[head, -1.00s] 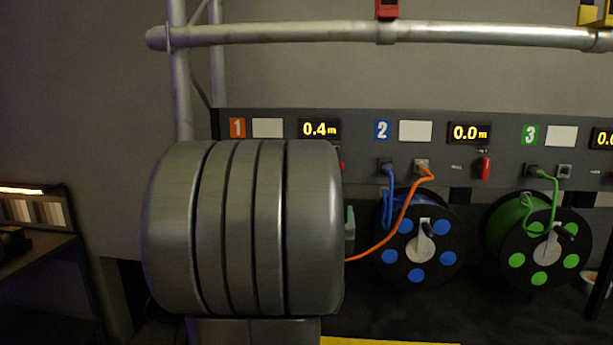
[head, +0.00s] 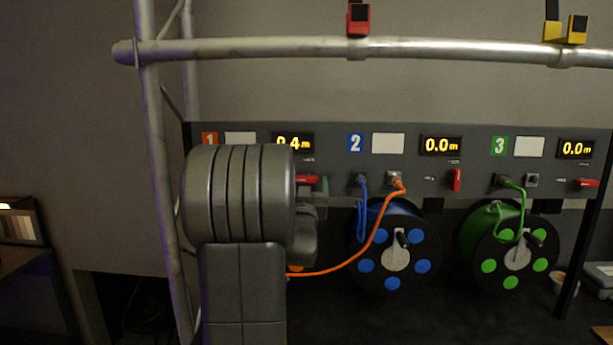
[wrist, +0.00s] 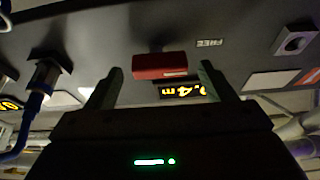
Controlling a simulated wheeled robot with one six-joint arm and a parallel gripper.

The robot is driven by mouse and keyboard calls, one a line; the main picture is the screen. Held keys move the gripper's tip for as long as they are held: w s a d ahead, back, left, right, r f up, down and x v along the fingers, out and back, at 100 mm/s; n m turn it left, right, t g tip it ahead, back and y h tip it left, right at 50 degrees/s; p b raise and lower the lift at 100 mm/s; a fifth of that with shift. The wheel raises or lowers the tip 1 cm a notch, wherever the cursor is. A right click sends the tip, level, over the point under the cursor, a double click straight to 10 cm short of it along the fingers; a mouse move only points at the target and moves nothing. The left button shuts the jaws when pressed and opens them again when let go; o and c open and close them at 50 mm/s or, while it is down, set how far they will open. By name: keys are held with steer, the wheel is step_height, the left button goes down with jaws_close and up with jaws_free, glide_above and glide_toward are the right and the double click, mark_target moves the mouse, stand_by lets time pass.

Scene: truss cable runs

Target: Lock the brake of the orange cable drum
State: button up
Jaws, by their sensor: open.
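The orange drum is almost wholly hidden behind my arm in the head view; a sliver of orange (head: 296,268) shows at the arm's right edge. An orange cable (head: 340,268) runs from there up to a socket under number 2. The red brake lever of station 1 (head: 309,179) lies level below the 0.4m display. In the wrist view the red lever (wrist: 160,66) also lies level, between the two fingertips of my gripper (wrist: 160,82). My gripper is open, with a gap on each side of the lever. A FREE label (wrist: 210,43) is beside the lever.
The blue drum (head: 397,257) and green drum (head: 512,255) stand to the right under the panel (head: 480,145). The station 2 lever (head: 456,180) is upright and the station 3 lever (head: 587,183) is level. A truss tube (head: 300,48) crosses above.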

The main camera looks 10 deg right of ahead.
steer(key=shift+w+d+r, duration=0.15)
steer(key=shift+w+r, duration=0.1)
steer(key=shift+w, duration=0.3)
steer(key=c, duration=1)
